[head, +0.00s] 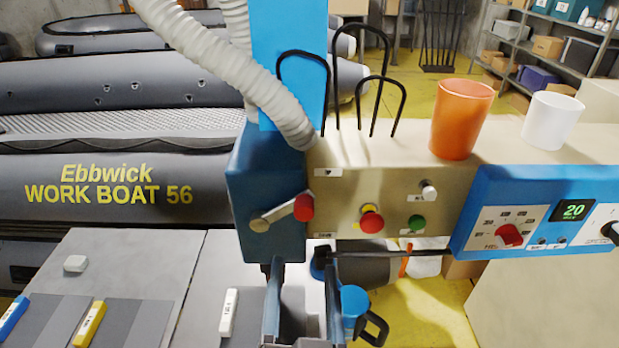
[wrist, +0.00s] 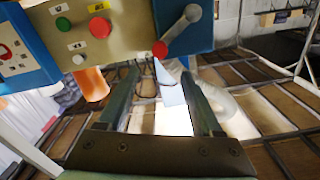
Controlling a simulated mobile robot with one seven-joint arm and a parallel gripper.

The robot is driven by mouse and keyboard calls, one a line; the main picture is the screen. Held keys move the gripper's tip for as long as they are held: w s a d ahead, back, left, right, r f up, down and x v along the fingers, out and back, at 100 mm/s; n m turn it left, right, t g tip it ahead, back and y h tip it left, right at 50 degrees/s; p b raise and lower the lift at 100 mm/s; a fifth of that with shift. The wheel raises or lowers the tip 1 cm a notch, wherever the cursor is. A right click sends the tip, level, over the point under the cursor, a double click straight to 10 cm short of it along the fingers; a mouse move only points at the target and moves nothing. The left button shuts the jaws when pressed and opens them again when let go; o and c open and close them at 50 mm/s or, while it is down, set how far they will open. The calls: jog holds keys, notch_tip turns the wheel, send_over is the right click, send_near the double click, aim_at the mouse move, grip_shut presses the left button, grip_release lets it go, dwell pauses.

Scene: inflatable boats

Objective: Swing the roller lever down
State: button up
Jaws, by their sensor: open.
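The roller lever is a grey arm (head: 275,216) with a red roller or knob (head: 303,207) at its right end. It pivots on the side of a blue housing (head: 262,185) and slants slightly up to the right. In the wrist view the lever (wrist: 179,28) ends in the same red knob (wrist: 160,48), just beyond my fingertips. My gripper (head: 300,266) is open and empty, with its fingers spread below the knob in the head view. In the wrist view the gap of my gripper (wrist: 159,78) lines up with the knob; no contact shows.
A beige control panel (head: 345,190) with a red button (head: 371,219) and green button (head: 416,223) adjoins the lever. An orange cup (head: 461,118) and white cup (head: 552,120) stand on top. A blue mug (head: 355,302) is low beside my gripper. A grey hose (head: 215,55) hangs above.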

aim_at(304, 214)
jog(key=w+b, duration=0.4)
jog(key=w, duration=0.7)
jog(key=shift+w+b, duration=0.3)
jog(key=shift+b, duration=0.05)
jog(key=shift+w+f, duration=0.1)
jog(key=shift+w, duration=0.5)
jog(key=shift+c, duration=0.2)
grip_shut()
jog(key=shift+f, duration=0.15)
dwell(0.6)
